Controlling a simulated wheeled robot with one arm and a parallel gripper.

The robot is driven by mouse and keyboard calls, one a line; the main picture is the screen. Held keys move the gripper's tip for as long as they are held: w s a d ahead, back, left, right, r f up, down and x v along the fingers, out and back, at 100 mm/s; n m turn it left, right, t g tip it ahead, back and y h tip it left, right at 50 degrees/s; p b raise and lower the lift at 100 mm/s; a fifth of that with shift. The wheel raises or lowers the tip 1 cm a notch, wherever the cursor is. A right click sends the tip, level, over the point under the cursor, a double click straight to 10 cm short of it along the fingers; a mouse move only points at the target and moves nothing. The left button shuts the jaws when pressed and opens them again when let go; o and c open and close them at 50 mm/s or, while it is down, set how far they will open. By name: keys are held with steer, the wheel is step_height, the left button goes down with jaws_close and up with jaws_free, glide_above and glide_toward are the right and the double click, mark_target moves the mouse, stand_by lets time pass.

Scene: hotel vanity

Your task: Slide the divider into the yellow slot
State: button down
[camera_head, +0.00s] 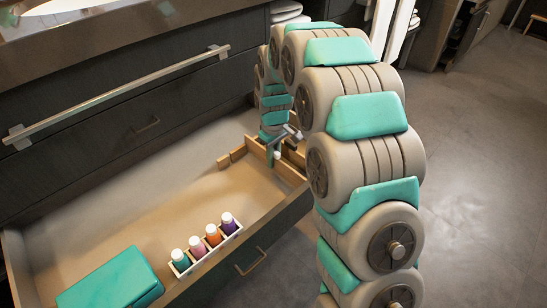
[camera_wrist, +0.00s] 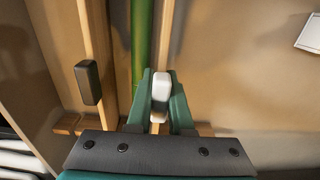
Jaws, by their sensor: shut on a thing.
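My gripper (camera_wrist: 160,108) has its two teal fingers closed on a small white upright piece (camera_wrist: 161,84). This piece looks like a tab or handle; whether it belongs to the divider is unclear. A green strip (camera_wrist: 143,40) runs away from the fingers, beside wooden rails (camera_wrist: 97,40). A dark block-shaped knob (camera_wrist: 88,82) sits by these rails, left of my gripper. I cannot make out a yellow slot.
The open drawer (camera_head: 150,220) has a mostly bare floor. A white rack (camera_head: 205,250) of several coloured bottles stands at its front wall. A teal box (camera_head: 112,282) lies at the near left.

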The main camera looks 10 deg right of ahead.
steer(key=shift+f, duration=0.6)
steer(key=c, duration=0.7)
jaws_free()
steer(key=shift+c, duration=0.2)
step_height(320, 180, up, 7)
steer(key=shift+f, duration=0.1)
steer(key=shift+r, duration=0.55)
